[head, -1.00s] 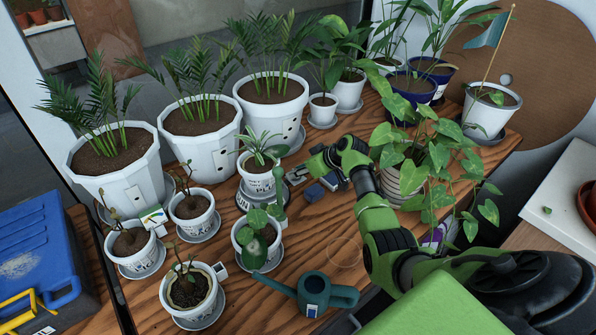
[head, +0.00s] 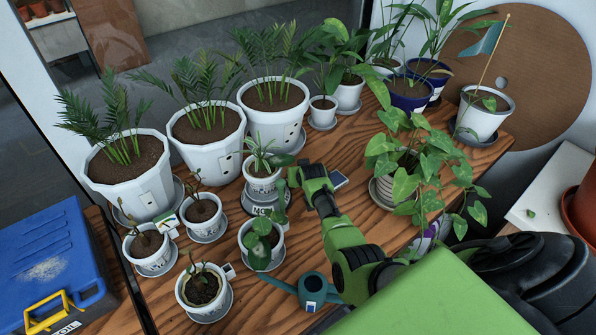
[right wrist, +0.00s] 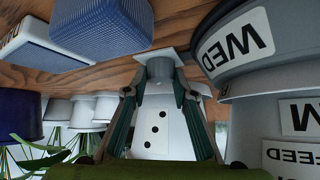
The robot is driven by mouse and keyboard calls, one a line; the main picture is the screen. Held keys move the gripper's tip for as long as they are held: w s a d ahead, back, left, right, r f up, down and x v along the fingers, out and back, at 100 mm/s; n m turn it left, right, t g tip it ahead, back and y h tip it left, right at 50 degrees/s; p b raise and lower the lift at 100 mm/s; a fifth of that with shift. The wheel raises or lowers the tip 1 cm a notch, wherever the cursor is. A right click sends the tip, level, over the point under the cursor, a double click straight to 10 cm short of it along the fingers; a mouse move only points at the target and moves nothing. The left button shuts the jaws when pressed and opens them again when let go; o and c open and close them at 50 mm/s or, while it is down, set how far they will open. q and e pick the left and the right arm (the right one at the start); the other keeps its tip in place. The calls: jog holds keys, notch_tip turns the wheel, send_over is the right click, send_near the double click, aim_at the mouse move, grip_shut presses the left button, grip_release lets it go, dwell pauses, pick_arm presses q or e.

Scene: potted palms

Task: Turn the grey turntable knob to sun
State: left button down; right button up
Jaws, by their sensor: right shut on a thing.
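A small white pot with a spiky plant (head: 262,184) stands on a round grey turntable (head: 272,222) at the middle of the table. The turntable's rim (right wrist: 235,50) is at upper right in the right wrist view, with a label that seems to read WED. My right gripper (head: 296,178) reaches in beside the turntable, on its right. In the right wrist view my right gripper (right wrist: 160,92) is shut on a short grey knob (right wrist: 160,70) in front of a pale square plate. In the head view the gripper hides the knob. My left gripper is out of view.
Potted palms (head: 205,125) stand behind, and smaller pots (head: 204,290) stand at the front left. A trailing plant (head: 405,180) is right of the arm. A blue block (right wrist: 100,25) is close to the gripper.

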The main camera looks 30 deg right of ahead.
jog(key=shift+w+a+m+h, duration=0.1)
jog(key=shift+m+h, duration=0.4)
jog(key=shift+m, duration=0.2)
jog(key=shift+g, duration=0.3)
jog(key=o, duration=1.1)
